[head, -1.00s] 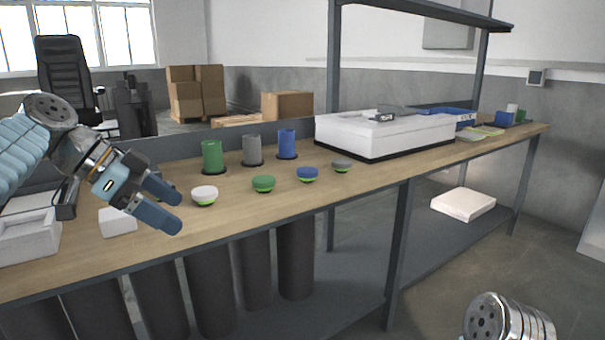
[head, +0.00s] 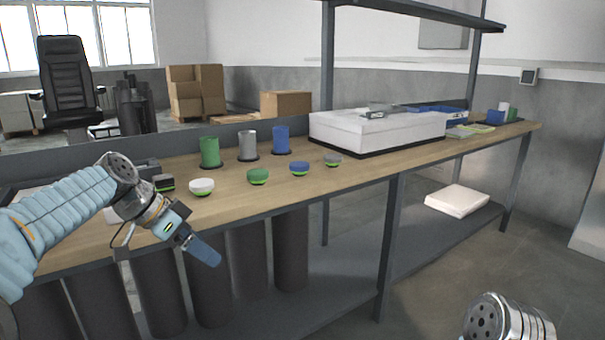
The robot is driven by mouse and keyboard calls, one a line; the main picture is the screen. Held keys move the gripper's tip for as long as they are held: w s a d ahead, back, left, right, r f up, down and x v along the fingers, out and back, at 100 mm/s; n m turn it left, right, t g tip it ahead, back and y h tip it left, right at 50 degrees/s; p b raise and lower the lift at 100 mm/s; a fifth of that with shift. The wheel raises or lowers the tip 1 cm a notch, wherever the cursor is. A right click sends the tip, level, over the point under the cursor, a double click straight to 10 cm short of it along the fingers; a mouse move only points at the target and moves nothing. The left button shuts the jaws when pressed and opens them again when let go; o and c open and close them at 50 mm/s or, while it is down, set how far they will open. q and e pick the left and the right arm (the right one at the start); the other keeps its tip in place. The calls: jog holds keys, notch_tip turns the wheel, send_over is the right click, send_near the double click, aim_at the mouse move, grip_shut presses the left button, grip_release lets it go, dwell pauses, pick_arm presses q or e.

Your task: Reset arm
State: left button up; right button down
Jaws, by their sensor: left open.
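My left gripper (head: 203,248) is in the head view at lower left, in front of the workbench's front edge and pointing down to the right. It looks empty, and one finger shows clearly while the other is mostly hidden. My right arm (head: 507,318) shows only as a metal joint at the bottom right edge; its gripper is out of view.
The wooden bench (head: 350,168) carries green (head: 210,152), grey (head: 248,145) and blue (head: 281,140) cylinders. A white box (head: 375,132) is farther right. Dark columns stand below.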

pick_arm(q)
notch_tip(320, 180, down, 29)
jog(key=d+n+g+y, duration=0.1)
jog(key=d+n+y, duration=0.15)
jog(key=n, duration=0.35)
jog(key=s+d+f+n+g+y, duration=0.1)
jog(key=s+f, duration=0.3)
jog(key=f, duration=0.2)
jog(key=s+d+f+n, duration=0.1)
jog(key=s+f, duration=0.3)
jog(key=f, duration=0.3)
jog(key=s+d+f+n, duration=0.1)
jog(key=s+d+f, duration=0.1)
jog(key=s+f, duration=0.2)
jog(key=s+d+f+n, duration=0.2)
jog(key=s+f, duration=0.2)
jog(key=s, duration=0.6)
jog(key=shift+s+d+f+g, duration=0.2)
jog(key=shift+s+d+g, duration=0.1)
jog(key=shift+s, duration=0.1)
jog(key=shift+h, duration=0.25)
